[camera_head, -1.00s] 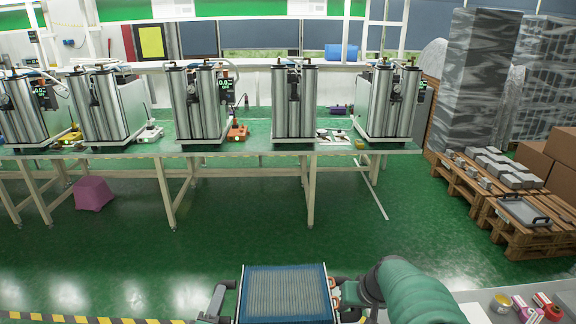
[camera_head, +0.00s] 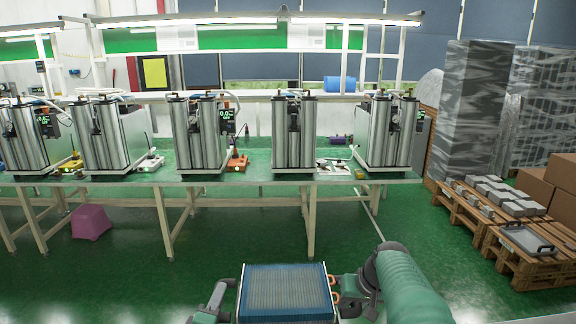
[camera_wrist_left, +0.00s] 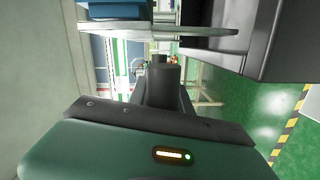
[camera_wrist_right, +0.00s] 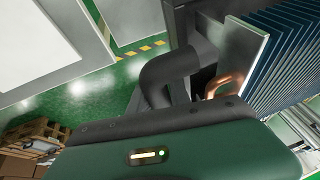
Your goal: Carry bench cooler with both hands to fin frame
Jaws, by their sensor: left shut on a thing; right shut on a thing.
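The bench cooler (camera_head: 286,292), a block with a blue finned face and copper pipe bends on its right side, is at the bottom centre of the head view. It is held between my two grippers. My left gripper (camera_head: 228,292) is shut at its left side, and my right gripper (camera_head: 340,290) is shut at its right side. In the right wrist view, the cooler's blue fins (camera_wrist_right: 285,55) and a copper bend show beside the dark fingers. I cannot tell which thing is the fin frame.
A long green-topped bench (camera_head: 250,174) stands ahead, carrying several steel column units (camera_head: 296,134). A purple bin (camera_head: 91,222) is under it. A wooden pallet (camera_head: 470,218) with grey parts and a tray is at right. The green floor between me and the bench is clear.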

